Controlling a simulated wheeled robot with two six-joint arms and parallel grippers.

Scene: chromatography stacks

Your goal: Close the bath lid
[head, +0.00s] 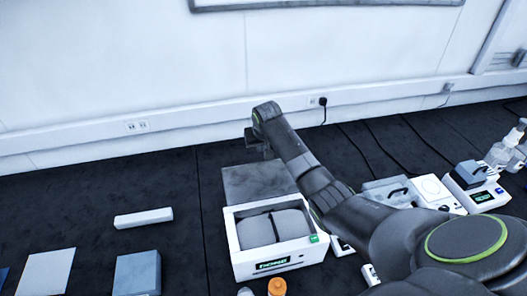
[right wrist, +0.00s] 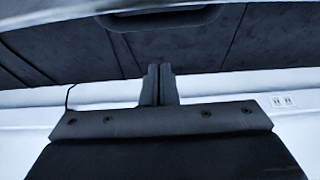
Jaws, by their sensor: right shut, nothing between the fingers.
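The bath (head: 236,249) is a white box with a small lit display on its front. It is open on top, and grey rounded shapes with a dark line between them show inside. Its grey lid (head: 245,184) is swung up and back behind the box. My right gripper (head: 268,154) is by the lid's far upper edge, and my forearm passes over the lid's right side. In the right wrist view its two fingers (right wrist: 158,84) are together with nothing between them. A grey edge with a handle-like bar (right wrist: 160,17) crosses the top there; contact cannot be told. My left gripper is out of view.
A white bar (head: 143,218) and a blue-grey block (head: 137,273) lie left of the bath. An orange-capped bottle (head: 277,287) stands in front. White instruments (head: 472,190) and clear bottles (head: 505,150) stand at the right. The wall with sockets (head: 137,127) is behind.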

